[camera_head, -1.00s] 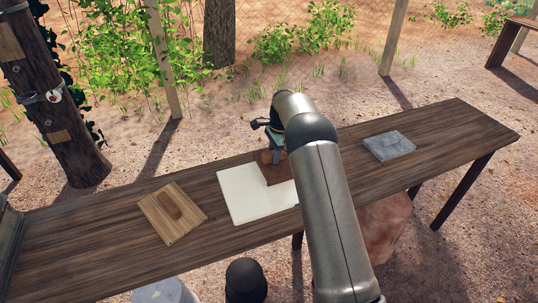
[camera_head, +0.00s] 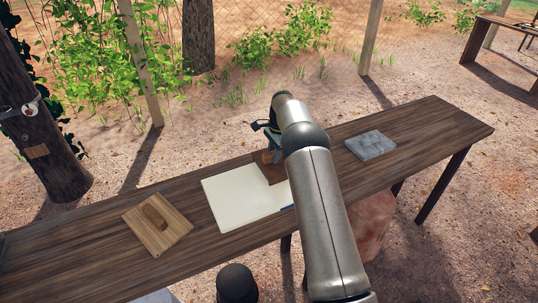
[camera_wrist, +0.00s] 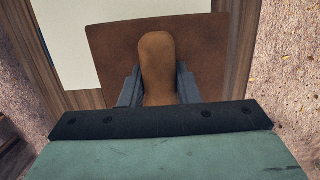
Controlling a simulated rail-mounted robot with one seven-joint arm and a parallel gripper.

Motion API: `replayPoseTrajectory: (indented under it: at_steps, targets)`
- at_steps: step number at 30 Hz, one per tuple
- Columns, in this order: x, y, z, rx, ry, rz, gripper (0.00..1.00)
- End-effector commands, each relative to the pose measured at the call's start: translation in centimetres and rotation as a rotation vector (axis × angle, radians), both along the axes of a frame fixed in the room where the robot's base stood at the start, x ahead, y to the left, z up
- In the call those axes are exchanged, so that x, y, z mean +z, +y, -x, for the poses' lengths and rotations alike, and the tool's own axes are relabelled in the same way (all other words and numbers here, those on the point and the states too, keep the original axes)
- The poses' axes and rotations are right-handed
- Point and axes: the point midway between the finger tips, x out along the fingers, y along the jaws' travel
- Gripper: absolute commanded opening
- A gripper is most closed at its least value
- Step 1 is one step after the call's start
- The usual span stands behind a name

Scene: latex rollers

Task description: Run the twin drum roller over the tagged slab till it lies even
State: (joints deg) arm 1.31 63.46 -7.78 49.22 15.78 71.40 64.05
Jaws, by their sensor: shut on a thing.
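A flat white slab (camera_head: 238,203) lies on the table, with a small blue mark (camera_head: 287,208) at its right edge. A brown flat board (camera_head: 278,173) overlaps the slab's back right corner; it also shows in the wrist view (camera_wrist: 215,50). My gripper (camera_head: 269,153) is shut on the rounded brown handle (camera_wrist: 158,60) that stands up from this board; its fingers (camera_wrist: 157,82) sit on both sides of the handle. The board's underside is hidden. I see no drums and cannot tell whether the board presses on the slab.
A light wooden board (camera_head: 143,228) with an oval shape in its middle lies left on the dark plank table (camera_head: 90,255). A grey stone slab (camera_head: 371,144) lies to the right. A dark rounded object (camera_head: 237,283) stands by the front edge. The table's right end is clear.

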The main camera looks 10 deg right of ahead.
Motion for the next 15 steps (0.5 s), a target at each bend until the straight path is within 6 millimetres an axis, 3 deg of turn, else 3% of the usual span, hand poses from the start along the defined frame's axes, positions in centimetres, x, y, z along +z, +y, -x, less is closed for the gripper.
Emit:
replayPoseTrajectory:
  at_steps: [15]
  targets:
    - [-0.1, 3.6, 1.0, 0.002, -0.001, -0.001, 0.11]
